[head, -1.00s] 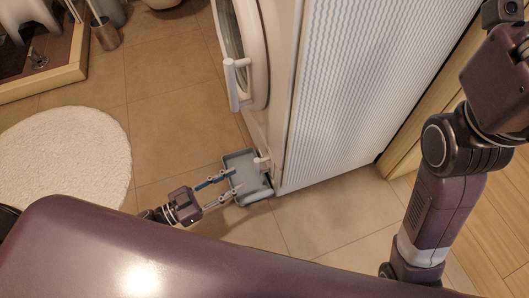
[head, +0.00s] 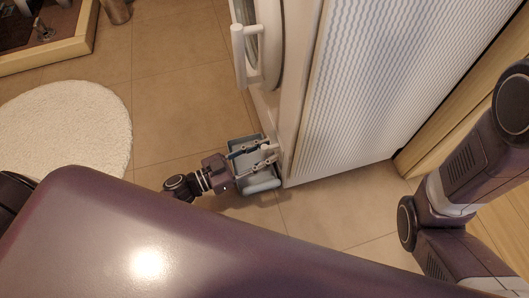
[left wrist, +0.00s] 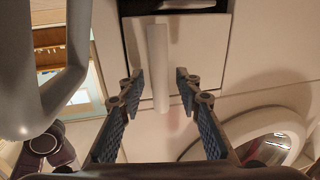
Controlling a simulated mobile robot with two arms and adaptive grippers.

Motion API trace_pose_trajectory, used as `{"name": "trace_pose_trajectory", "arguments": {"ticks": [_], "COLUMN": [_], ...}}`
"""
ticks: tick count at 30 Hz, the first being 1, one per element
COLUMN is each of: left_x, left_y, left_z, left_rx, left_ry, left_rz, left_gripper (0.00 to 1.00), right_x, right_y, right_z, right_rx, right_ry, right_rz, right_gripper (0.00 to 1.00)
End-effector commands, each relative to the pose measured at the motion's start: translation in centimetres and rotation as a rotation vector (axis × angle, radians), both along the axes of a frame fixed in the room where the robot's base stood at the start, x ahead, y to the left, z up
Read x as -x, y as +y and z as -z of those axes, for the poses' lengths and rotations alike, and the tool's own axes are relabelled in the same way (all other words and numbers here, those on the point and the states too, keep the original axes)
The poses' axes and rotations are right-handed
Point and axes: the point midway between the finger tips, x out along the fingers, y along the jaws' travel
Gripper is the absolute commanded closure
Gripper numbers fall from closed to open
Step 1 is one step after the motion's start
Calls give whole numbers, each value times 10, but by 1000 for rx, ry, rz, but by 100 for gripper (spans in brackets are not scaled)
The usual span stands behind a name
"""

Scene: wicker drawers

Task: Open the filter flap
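The white filter flap (left wrist: 205,45) is a squarish panel low on the washing machine, with an upright white bar handle (left wrist: 158,70) in the left wrist view. A dark recess (left wrist: 135,30) shows along the panel's edge. My left gripper (left wrist: 160,85) is open, with one finger on either side of the handle and gaps visible on both sides. My right gripper is out of view.
The machine's round door (head: 243,12) with its white handle (head: 239,57) is above the flap. A ribbed white side panel (head: 365,80) stands to the right. A round white rug (head: 65,125) lies left on open tiled floor. A large grey curved shape (left wrist: 25,70) is close to the wrist camera.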

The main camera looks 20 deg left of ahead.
Motion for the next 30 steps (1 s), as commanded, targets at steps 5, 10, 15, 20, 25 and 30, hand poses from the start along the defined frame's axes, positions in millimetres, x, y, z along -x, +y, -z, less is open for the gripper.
{"name": "trace_pose_trajectory", "arguments": {"ticks": [5, 10, 15, 20, 25, 30], "left_x": [0, 0, 0, 0, 0, 2], "left_y": [-1, 0, 0, 0, 0, 5], "left_z": [-1, 0, 0, 0, 0, 0], "left_rx": [0, 0, 0, 0, 0, -2], "left_ry": [0, 0, 0, 0, 0, 1], "left_rz": [0, 0, 0, 0, 1, 9], "left_gripper": [68, 82, 100, 100, 100, 100], "right_x": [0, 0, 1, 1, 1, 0], "right_y": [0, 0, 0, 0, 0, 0], "right_z": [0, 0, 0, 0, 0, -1], "right_rx": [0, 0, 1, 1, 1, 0], "right_ry": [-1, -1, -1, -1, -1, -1], "right_rz": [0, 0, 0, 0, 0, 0], "right_gripper": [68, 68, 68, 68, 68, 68]}}
